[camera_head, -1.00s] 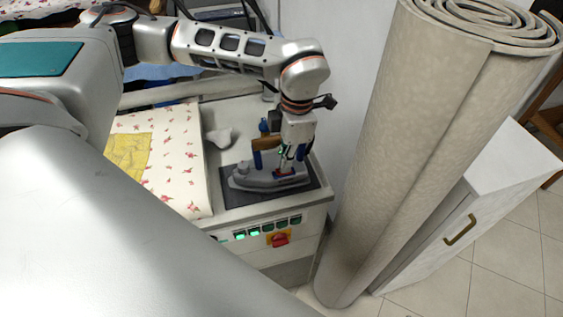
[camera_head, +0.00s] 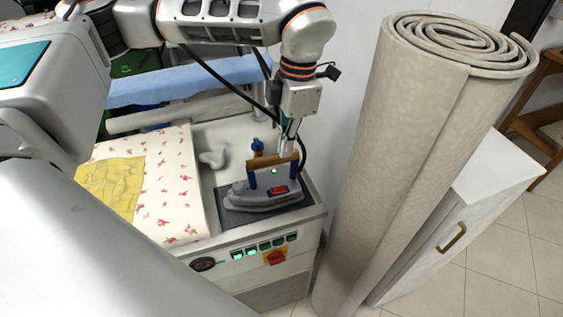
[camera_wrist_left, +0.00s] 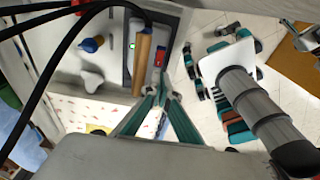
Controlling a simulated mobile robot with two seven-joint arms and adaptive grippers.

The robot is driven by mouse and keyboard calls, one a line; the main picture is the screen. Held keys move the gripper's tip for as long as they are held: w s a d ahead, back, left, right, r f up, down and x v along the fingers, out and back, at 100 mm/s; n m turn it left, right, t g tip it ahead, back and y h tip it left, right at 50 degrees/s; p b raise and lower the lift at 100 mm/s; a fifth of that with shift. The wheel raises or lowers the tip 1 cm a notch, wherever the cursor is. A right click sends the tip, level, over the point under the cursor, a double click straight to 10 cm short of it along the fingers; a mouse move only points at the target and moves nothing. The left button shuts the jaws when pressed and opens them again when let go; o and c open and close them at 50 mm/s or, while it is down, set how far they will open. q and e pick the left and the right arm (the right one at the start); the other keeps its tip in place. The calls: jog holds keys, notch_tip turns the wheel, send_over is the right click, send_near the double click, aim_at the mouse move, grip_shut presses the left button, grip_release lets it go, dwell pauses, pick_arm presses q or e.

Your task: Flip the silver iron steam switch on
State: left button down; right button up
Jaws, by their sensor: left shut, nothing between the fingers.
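The silver iron (camera_head: 262,195) rests on a dark pad (camera_head: 238,217) on the ironing station. Its wooden handle (camera_head: 273,160) sits on blue posts. A red switch (camera_head: 278,191) is on its side, and a small green light glows below the handle. In the left wrist view the handle (camera_wrist_left: 143,62) and the red switch (camera_wrist_left: 160,56) show beyond the fingertips. My left gripper (camera_head: 288,150) is shut and empty, pointing down just behind and above the handle; whether it touches the iron I cannot tell. My right gripper is not in view.
A padded board with a floral cover (camera_head: 172,205) and yellow cloth (camera_head: 112,185) lies left of the iron. The station's front has green-lit buttons (camera_head: 252,250) and a red knob (camera_head: 276,257). A tall rolled carpet (camera_head: 400,150) and white cabinet (camera_head: 490,195) stand close on the right.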

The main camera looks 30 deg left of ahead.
aim_at(273, 190)
pick_arm(q)
jog(key=shift+r, duration=1.15)
jog(key=m, duration=1.2)
jog(key=s+m+b, duration=0.1)
jog(key=m, duration=0.5)
jog(key=shift+a+r, duration=0.2)
jog(key=shift+a, duration=0.2)
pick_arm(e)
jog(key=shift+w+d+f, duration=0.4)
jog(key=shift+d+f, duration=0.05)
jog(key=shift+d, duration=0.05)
pick_arm(q)
jog(key=shift+f, duration=0.1)
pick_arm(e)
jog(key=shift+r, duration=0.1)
pick_arm(q)
jog(key=f, duration=0.9)
jog(key=s+a+f, duration=0.1)
jog(key=f, duration=0.3)
jog(key=shift+s+a+f+p, duration=0.1)
jog(key=shift+f+p, duration=0.25)
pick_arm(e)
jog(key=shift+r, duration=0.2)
